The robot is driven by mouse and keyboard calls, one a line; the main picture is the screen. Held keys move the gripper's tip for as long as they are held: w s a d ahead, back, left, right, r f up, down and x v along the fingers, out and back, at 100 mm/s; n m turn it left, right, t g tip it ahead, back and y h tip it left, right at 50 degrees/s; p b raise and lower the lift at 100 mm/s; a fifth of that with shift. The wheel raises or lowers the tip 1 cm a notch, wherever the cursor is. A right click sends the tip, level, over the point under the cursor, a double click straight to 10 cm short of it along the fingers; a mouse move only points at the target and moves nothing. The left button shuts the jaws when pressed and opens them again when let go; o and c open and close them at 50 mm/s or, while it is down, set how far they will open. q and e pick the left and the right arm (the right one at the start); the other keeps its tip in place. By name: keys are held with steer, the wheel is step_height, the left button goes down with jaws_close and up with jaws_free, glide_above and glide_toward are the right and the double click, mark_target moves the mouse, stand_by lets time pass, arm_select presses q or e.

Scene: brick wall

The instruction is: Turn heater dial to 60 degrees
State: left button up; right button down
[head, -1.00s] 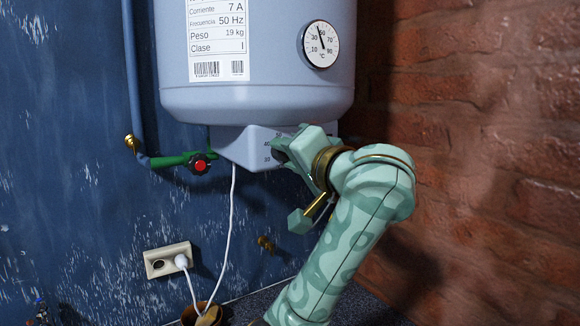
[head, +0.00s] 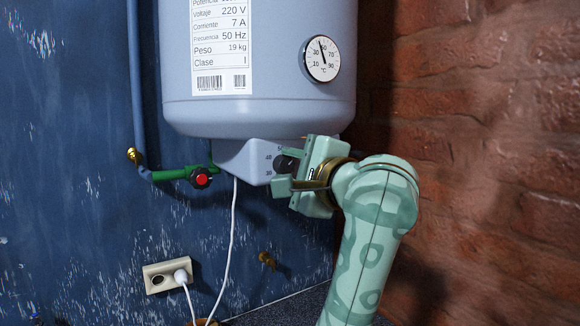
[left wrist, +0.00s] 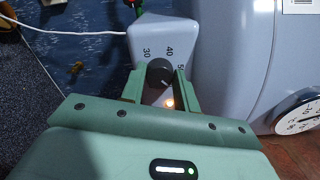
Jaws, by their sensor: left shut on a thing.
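The heater (head: 270,115) is a pale blue-grey tank on the wall, with a lower control housing (head: 240,158) marked with numbers. The dark round dial (head: 287,162) is on this housing, partly covered by my left gripper (head: 286,169) in the head view. In the left wrist view, the dial (left wrist: 158,72) sits between the two green fingers of my left gripper (left wrist: 157,88), which is shut on it. The marks 30, 40 and 50 show around the dial. Its exact setting is unclear. My right gripper is out of view.
A round thermometer (head: 322,59) is on the tank above. A green pipe with a red-centred valve (head: 201,178) is left of the housing. A white cable hangs to a wall socket (head: 167,275). A brick wall (head: 470,170) stands at the right.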

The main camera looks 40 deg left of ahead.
arm_select(q)
steer(key=shift+m, duration=1.2)
steer(key=o, duration=1)
steer(key=shift+c, duration=0.2)
steer(key=v, duration=1.6)
steer(key=shift+d+b, duration=0.2)
steer(key=shift+b, duration=0.2)
